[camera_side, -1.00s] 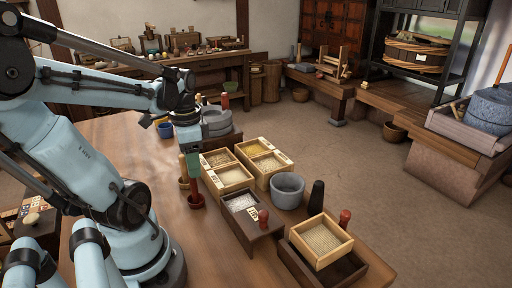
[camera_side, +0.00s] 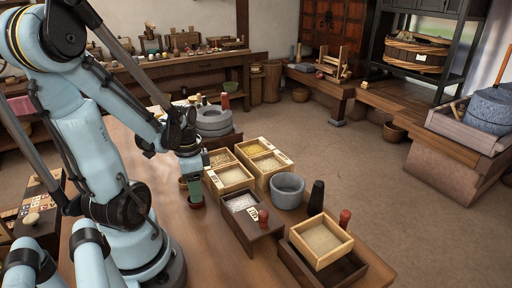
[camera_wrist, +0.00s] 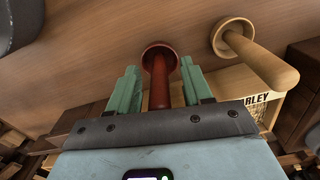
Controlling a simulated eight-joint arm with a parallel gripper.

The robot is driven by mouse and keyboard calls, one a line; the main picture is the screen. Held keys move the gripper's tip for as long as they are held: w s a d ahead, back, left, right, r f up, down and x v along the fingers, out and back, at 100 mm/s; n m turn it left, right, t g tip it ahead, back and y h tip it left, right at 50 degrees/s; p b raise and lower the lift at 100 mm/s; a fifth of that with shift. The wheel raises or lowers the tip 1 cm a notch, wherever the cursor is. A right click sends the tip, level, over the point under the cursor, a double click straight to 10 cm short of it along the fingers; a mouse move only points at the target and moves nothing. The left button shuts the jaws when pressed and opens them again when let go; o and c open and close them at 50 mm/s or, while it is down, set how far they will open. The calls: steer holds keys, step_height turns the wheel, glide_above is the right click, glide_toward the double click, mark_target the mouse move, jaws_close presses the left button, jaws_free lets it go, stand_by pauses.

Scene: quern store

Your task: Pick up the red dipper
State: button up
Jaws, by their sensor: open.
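The red dipper (camera_wrist: 160,92) stands between the two green fingers of my gripper (camera_wrist: 151,92) in the wrist view, with its round cup end beyond the fingertips. The fingers are open, with a gap showing on both sides of the red handle. In the side view my gripper (camera_side: 195,188) points down over the dipper on the wooden table; the fingers hide most of its handle, and only its red cup (camera_side: 196,204) shows below them.
A pale wooden dipper (camera_wrist: 262,56) is close on the right in the wrist view. Grain boxes (camera_side: 232,178), a dark box (camera_side: 262,233) and a grey stone bowl (camera_side: 287,191) stand to the right. Stacked grey millstones (camera_side: 213,121) are behind my gripper.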

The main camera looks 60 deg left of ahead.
steer(key=shift+f, duration=0.4)
jaws_close()
steer(key=shift+r, duration=0.15)
